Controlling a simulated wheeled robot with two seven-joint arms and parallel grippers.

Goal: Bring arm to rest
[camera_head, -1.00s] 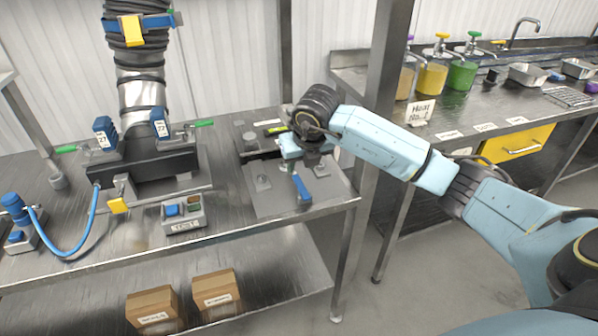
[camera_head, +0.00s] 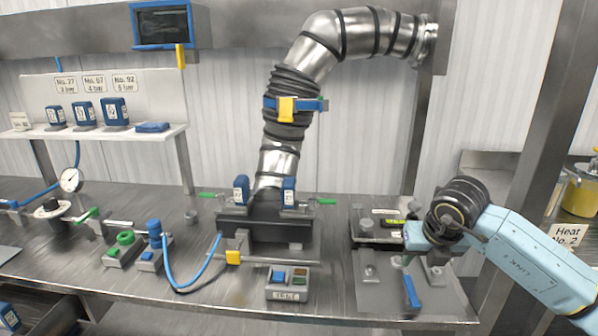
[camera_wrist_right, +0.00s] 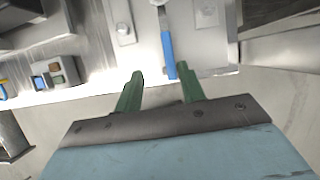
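My right arm comes in from the right in the head view. Its light-blue right gripper (camera_head: 406,262) hangs over the right end of the steel bench, above a plate with a blue-handled lever (camera_head: 411,290). In the right wrist view the two green fingers of the right gripper (camera_wrist_right: 159,68) are apart, with nothing held between them. The blue handle (camera_wrist_right: 168,54) shows beyond the fingertips; whether they touch it I cannot tell. My left gripper is not in view.
A ribbed metal duct (camera_head: 283,95) rises from a dark clamped base (camera_head: 265,233) left of my gripper. A button box (camera_head: 287,284) sits at the bench front. A steel post (camera_head: 553,110) stands behind my right arm. Shelf canisters (camera_head: 84,113) and a gauge (camera_head: 70,180) are at left.

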